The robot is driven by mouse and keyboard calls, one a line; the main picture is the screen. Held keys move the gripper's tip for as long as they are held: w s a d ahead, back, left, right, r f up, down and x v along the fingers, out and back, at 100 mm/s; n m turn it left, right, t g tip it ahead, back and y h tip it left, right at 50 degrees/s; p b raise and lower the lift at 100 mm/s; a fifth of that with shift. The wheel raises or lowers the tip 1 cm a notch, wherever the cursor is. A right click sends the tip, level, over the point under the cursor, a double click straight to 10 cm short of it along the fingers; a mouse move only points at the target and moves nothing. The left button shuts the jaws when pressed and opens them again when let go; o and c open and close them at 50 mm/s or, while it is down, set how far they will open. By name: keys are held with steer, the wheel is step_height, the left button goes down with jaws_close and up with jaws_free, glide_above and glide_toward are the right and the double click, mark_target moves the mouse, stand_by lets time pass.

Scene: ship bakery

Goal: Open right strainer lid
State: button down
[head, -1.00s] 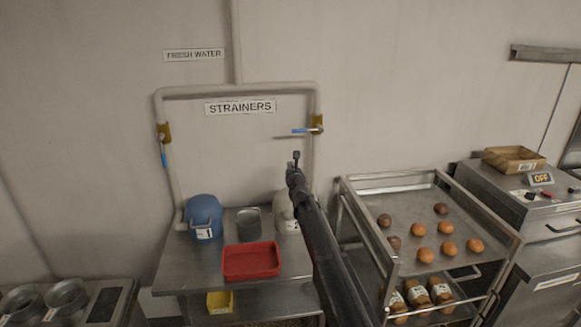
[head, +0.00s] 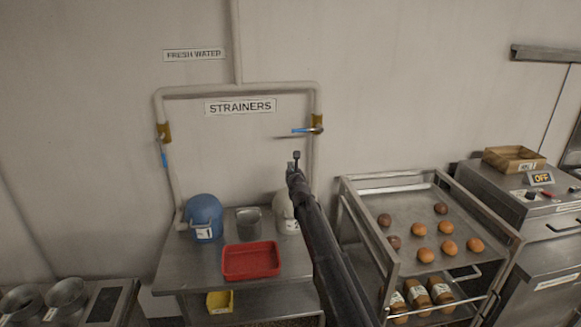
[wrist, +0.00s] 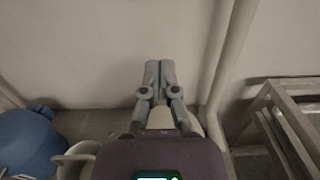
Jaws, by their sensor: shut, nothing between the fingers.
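The right strainer (head: 287,224), cream with a number label, stands at the right end of the steel table, partly hidden behind my arm in the head view. In the wrist view a cream part of it (wrist: 160,118) shows below and between my fingers. The state of its lid cannot be made out. My gripper (head: 296,158) is above the right strainer, in front of the wall. In the wrist view my gripper (wrist: 159,66) has its fingers together with nothing between them. The blue left strainer (head: 204,216) has a closed, rounded top.
A grey pot (head: 249,220) and a red tray (head: 251,262) are on the table (head: 180,270). A blue-handled valve (head: 306,130) sits on the pipe above the right strainer. A rack (head: 345,200) with buns stands close on the right.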

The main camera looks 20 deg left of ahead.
steer(key=shift+s+d+f+b, duration=0.1)
steer(key=shift+s+f+b, duration=0.1)
steer(key=shift+f+b, duration=0.9)
steer(key=shift+s+d+f+b, duration=0.1)
steer(key=shift+s+f+b, duration=0.1)
steer(key=shift+f+b, duration=0.85)
steer(key=v, duration=1)
steer(key=shift+r, duration=0.25)
